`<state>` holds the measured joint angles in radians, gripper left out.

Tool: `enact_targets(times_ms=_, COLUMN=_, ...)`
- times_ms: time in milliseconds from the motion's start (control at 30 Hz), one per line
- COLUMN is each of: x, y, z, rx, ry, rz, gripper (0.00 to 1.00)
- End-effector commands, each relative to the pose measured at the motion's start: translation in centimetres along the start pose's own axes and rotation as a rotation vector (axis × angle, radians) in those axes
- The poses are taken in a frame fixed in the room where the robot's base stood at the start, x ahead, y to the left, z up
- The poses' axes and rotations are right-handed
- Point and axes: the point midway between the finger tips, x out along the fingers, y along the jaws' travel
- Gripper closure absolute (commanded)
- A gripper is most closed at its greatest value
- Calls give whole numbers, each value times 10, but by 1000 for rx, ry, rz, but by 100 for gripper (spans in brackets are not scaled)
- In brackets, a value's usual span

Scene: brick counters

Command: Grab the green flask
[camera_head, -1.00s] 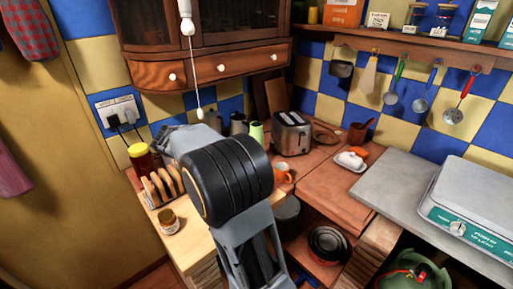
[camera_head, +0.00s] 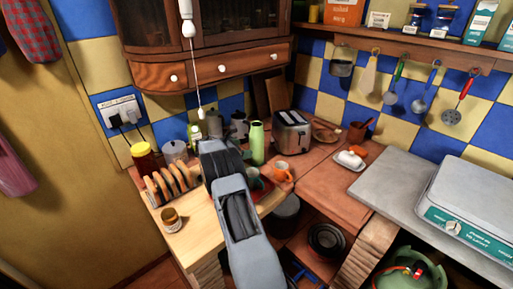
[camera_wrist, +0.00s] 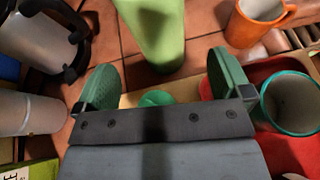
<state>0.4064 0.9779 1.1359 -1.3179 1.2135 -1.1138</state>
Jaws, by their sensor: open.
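The green flask (camera_head: 257,143) stands upright on the counter, left of the toaster, in the head view. In the wrist view the flask (camera_wrist: 155,30) is at the top middle, its upper part cut off by the frame. My gripper (camera_wrist: 163,80) is open, with its two green-padded fingers spread apart. The flask is ahead of the fingers, roughly in line with the gap between them, and nothing is between the pads. In the head view my arm hides the gripper.
An orange mug (camera_wrist: 258,20) and a green-rimmed cup (camera_wrist: 288,102) are to the right in the wrist view. A dark-handled vessel (camera_wrist: 45,35) is at the left. In the head view, the toaster (camera_head: 291,132) stands right of the flask, and a toast rack (camera_head: 168,184) is at left.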

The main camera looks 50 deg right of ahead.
Motion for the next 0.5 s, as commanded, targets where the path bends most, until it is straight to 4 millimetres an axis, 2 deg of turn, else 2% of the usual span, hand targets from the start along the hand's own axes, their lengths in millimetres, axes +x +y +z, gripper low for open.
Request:
enact_targets(times_ms=100, x=13, y=0, z=0, rx=0, ry=0, rz=-2, gripper=3)
enact_targets(times_ms=333, x=25, y=0, z=1, rx=2, ry=1, rz=-2, gripper=3)
enact_targets(times_ms=500, x=48, y=1, z=2, rx=1, ry=1, rz=-3, gripper=3)
